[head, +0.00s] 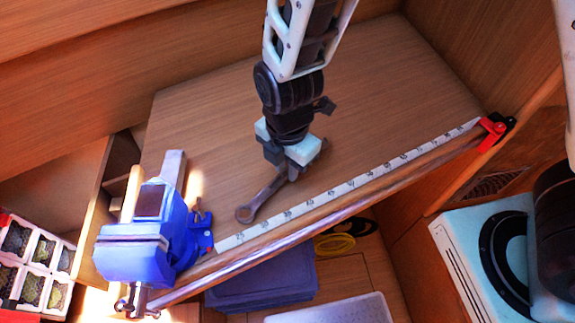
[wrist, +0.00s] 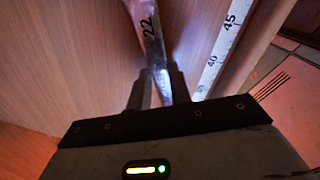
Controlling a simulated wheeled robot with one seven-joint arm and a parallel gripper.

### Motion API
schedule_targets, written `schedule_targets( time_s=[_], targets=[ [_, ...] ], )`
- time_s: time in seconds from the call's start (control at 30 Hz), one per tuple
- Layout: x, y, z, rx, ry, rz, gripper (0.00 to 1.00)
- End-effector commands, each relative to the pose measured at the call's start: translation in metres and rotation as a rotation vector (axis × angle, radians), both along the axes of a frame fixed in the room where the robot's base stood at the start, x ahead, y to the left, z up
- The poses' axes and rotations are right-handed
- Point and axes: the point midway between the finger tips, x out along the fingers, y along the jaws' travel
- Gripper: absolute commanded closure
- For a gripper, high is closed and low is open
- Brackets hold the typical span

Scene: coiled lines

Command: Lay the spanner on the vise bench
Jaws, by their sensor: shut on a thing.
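The spanner (head: 264,197) is a grey metal tool with a ring end toward the lower left in the head view. My gripper (head: 290,170) is shut on its shaft, close over the wooden bench top. In the wrist view the spanner (wrist: 153,45), marked 22, runs up between the two fingers of my gripper (wrist: 159,85). The vise bench (head: 210,115) has a blue vise (head: 140,240) at its left front corner. I cannot tell whether the spanner touches the bench top. My gripper hides part of its shaft.
A white measuring tape (head: 350,184) runs along the bench's front edge to a red clamp (head: 492,132) at the right. Blue bins (head: 262,280) and a yellow coil (head: 334,243) lie below. A crate of jars (head: 35,262) is at the far left. The bench top behind is clear.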

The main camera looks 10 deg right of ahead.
Motion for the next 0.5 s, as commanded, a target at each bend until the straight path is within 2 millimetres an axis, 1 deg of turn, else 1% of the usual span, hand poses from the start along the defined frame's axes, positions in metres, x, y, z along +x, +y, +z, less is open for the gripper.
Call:
schedule_targets(
  time_s=[0.03, 0.13, 0.37, 0.5],
  targets=[
    [0.0, -0.001, -0.006, -0.001, 0.002, -0.002, 1.0],
    [0.0, 0.0, -0.012, -0.001, -0.001, -0.001, 1.0],
    [0.0, 0.0, -0.013, 0.001, -0.002, 0.0, 1.0],
    [0.0, 0.0, -0.017, 0.001, -0.001, 0.0, 1.0]
  ],
)
